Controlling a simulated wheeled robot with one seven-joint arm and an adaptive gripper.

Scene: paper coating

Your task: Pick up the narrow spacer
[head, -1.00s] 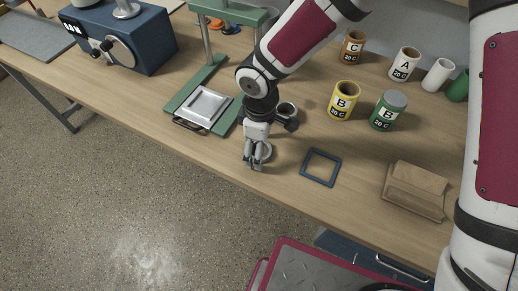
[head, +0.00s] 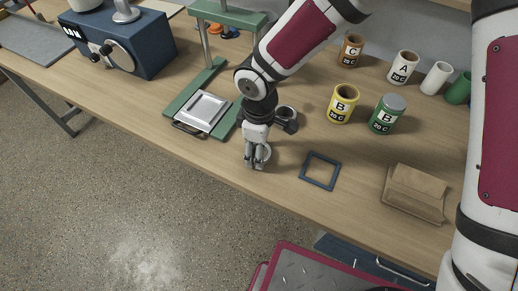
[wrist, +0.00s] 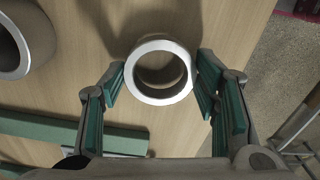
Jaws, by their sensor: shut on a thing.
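The narrow spacer, a grey metal ring with an open middle (wrist: 160,42), is between the two green-padded fingertips of my gripper (wrist: 160,82) in the wrist view. The pads press on its left and right sides, and my gripper is shut on it. In the head view my gripper (head: 256,163) points down near the front edge of the table, and the ring (head: 266,152) shows partly behind the fingers. I cannot tell whether the ring touches the table.
A second metal ring (wrist: 36,38) stands close by, at the left in the wrist view. A green press with a metal plate (head: 202,109) is left of my gripper. A blue square frame (head: 320,184) lies to the right. Labelled cans, such as a yellow one (head: 343,112), stand behind.

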